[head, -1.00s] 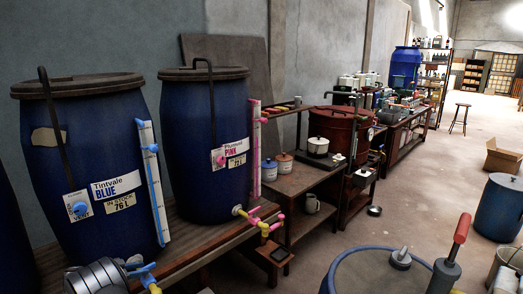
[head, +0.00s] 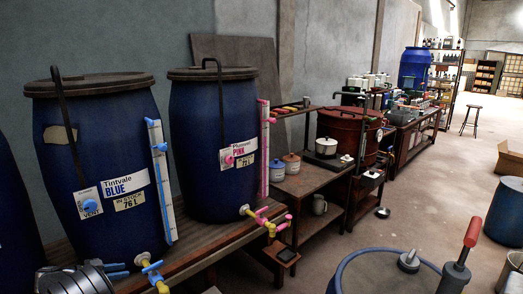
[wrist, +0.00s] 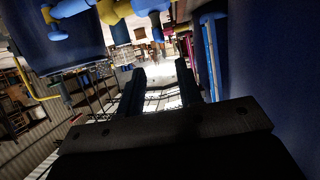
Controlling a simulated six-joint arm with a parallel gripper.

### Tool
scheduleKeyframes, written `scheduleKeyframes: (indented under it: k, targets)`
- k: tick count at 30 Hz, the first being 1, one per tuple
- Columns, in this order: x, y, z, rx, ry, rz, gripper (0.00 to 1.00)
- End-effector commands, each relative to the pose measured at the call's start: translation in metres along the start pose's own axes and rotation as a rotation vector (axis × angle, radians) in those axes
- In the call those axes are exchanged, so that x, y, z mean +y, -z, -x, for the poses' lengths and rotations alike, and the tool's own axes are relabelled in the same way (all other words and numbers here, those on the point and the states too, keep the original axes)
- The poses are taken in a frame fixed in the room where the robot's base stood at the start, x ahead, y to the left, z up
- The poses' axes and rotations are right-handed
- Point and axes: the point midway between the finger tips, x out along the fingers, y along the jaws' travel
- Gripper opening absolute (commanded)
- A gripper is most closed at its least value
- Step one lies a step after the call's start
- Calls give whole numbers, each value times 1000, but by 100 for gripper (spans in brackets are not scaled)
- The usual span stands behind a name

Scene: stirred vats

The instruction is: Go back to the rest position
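My gripper (wrist: 161,85) shows in the wrist view with two dark fingers apart and nothing between them. In the head view a dark ribbed part of my arm (head: 75,280) shows at the bottom left edge, in front of the blue-dye vat; the fingers cannot be made out there. The wrist view looks tilted or upside down, with a yellow and blue tap (wrist: 115,10) at the top and a dark blue surface (wrist: 270,80) at the right. No rest position is marked in view.
The Tintvale Blue vat (head: 100,150) and Plumvil Pink vat (head: 208,120) stand on a wooden bench (head: 200,250). Their taps (head: 155,278) stick out over its front edge. A blue drum (head: 385,275) with a red-handled tool (head: 463,255) stands front right. Open floor (head: 425,200) lies beyond.

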Motion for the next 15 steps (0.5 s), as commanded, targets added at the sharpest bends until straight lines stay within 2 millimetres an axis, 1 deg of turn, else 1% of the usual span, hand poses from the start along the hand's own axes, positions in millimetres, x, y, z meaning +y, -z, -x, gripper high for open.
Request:
scheduleKeyframes:
  k: [1,3,15]
  targets:
    - [0,0,-12,0,-3,0,33]
    - [0,0,-27,0,-4,1,33]
    - [1,0,-107,0,-3,1,33]
